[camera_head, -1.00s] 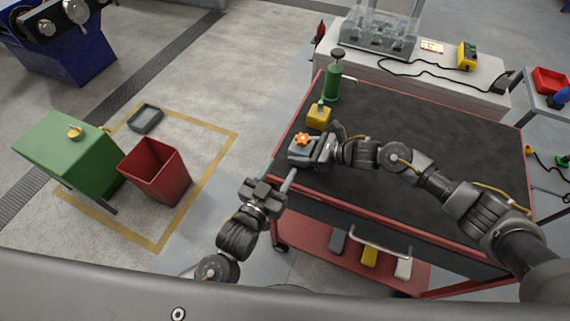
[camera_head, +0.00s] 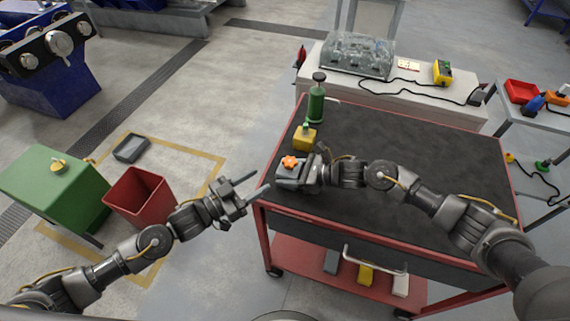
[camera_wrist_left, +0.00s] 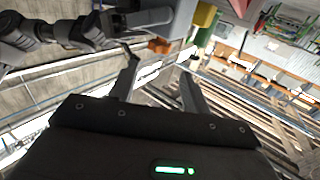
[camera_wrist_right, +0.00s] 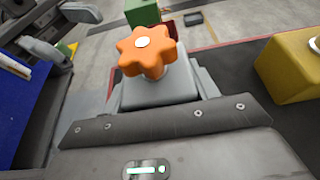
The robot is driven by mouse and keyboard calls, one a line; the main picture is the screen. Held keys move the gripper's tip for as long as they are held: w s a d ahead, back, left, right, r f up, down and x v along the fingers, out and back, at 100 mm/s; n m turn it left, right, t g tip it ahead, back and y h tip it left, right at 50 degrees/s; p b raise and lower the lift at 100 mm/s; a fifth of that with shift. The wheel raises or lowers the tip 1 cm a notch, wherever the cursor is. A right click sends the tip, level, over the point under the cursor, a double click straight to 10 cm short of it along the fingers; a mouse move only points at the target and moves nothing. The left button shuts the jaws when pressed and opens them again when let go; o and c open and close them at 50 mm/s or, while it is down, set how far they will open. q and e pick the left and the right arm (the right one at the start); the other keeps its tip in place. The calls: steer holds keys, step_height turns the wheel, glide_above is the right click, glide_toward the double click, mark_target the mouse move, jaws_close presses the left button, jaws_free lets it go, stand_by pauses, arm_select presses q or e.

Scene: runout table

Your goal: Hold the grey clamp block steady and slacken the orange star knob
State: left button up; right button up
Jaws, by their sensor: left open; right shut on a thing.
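The orange star knob (camera_head: 289,162) sits on top of the grey clamp block (camera_head: 287,180) at the left edge of the cart's dark top. In the right wrist view the knob (camera_wrist_right: 147,50) is large and stands on the block (camera_wrist_right: 158,90). My right gripper (camera_head: 300,176) is shut on the clamp block from its right side; its fingers are mostly hidden. My left gripper (camera_head: 255,186) is open and empty, left of the block and apart from it, its fingers pointing towards the cart. In the left wrist view the knob (camera_wrist_left: 160,45) shows beyond the open fingers (camera_wrist_left: 158,85).
A yellow block (camera_head: 305,139) and a green bottle (camera_head: 316,105) stand just behind the clamp block. The red cart rim (camera_head: 262,205) lies near my left gripper. A red bin (camera_head: 137,197) and green cabinet (camera_head: 50,190) stand left. The cart's middle is bare.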

mark_target(287, 168)
arm_select(q)
steer(key=x, duration=1)
steer(key=shift+w+d, duration=0.15)
steer(key=c, duration=0.7)
steer(key=shift+s+d+n+t+y, duration=0.15)
steer(key=shift+n+t+y, duration=0.75)
steer(key=shift+t+y, duration=0.15)
steer(key=shift+s+d+n+t+y, duration=0.1)
steer(key=shift+d+n+t+y, duration=0.1)
steer(key=shift+n+t+y, duration=1.55)
steer(key=shift+n+y, duration=0.35)
steer(key=shift+y, duration=0.55)
steer(key=shift+c, duration=0.2)
steer(key=o, duration=0.7)
steer(key=shift+o, duration=0.2)
steer(key=shift+s, duration=0.1)
